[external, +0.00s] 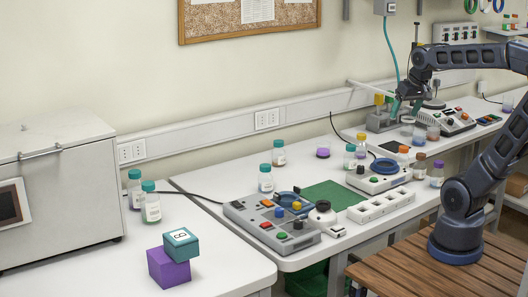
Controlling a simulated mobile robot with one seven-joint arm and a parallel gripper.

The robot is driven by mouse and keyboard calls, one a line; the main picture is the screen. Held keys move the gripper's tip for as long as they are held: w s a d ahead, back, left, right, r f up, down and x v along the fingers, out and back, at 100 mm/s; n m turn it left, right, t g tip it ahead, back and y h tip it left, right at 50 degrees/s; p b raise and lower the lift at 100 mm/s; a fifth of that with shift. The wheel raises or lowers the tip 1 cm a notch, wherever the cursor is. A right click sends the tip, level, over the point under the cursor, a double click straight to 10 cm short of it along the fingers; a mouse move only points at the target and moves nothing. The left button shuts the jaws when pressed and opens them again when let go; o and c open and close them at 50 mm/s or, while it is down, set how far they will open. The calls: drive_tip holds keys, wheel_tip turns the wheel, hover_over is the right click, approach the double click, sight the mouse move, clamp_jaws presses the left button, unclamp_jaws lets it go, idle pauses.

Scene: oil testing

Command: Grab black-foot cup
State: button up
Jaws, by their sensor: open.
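My gripper (407,106) points down over the right-hand bench at the back right, its fingers apart. Several small clear cups stand just below and beside it: one (407,126) under the fingers, one with brownish contents (433,133) to the right, and one (419,139) nearer the front. They are too small for me to tell which has a black foot. I see nothing held between the fingers.
A grey device with a yellow top (380,117) stands close left of the gripper. A control box with coloured buttons (455,121) is to the right. Capped bottles (419,166), a power strip (380,206) and a green mat (333,195) lie nearer. Purple and teal blocks (169,268) sit front left.

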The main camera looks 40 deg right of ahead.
drive_tip(key=w+d+r+m+g, duration=0.15)
drive_tip(key=w+m, duration=0.35)
drive_tip(key=w, duration=0.9)
drive_tip(key=m+g, duration=0.3)
drive_tip(key=m, duration=0.8)
hover_over(323, 143)
drive_tip(key=s+a, duration=0.2)
wheel_tip(323, 143, down, 20)
drive_tip(key=shift+d+f, duration=0.2)
drive_tip(key=shift+f, duration=5.15)
drive_tip(key=c, duration=1.1)
drive_tip(key=shift+r, duration=0.15)
